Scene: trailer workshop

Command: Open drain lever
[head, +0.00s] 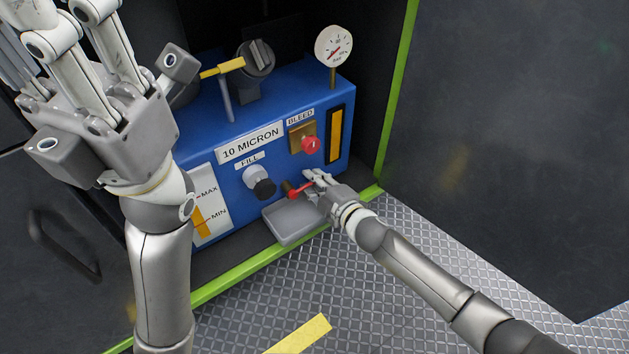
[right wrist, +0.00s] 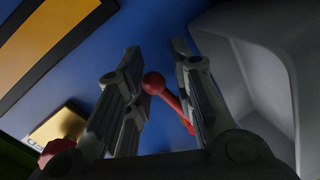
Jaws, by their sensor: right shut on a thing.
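The drain lever (head: 298,190) is a red handle low on the front of the blue unit (head: 225,183), above a grey drip tray (head: 295,222). My right gripper (head: 314,182) reaches in from the right and is shut on the lever. In the right wrist view the lever's red ball end and rod (right wrist: 154,84) show between the fingers (right wrist: 160,92). The fingers partly hide the rod. My left gripper (head: 85,70) is large at the upper left, clear of the lever, with its fingertips outside the picture.
Beside the lever is a black-and-grey fill fitting (head: 260,182). Above it are a red bleed knob (head: 311,145) and a pressure gauge (head: 333,45). A green-edged sill (head: 235,280) runs below the unit. The metal floor (head: 420,235) in front is mostly clear.

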